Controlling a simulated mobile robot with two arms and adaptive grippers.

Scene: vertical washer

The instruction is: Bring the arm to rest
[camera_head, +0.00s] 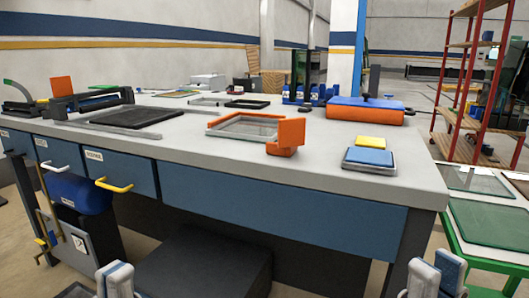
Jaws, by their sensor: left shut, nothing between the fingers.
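My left gripper (117,279) is at the bottom edge, left of centre, in front of the workbench and below its top. Its fingers are shut with nothing between them. My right gripper (437,276) is at the bottom edge on the right, near the bench's right leg. Its lower part is cut off by the frame, and I cannot tell whether it is open or shut. Both grippers are apart from the bench (330,178) and touch nothing that I can see.
A dark box (205,258) lies below. A green-framed table (490,222) stands at the right.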

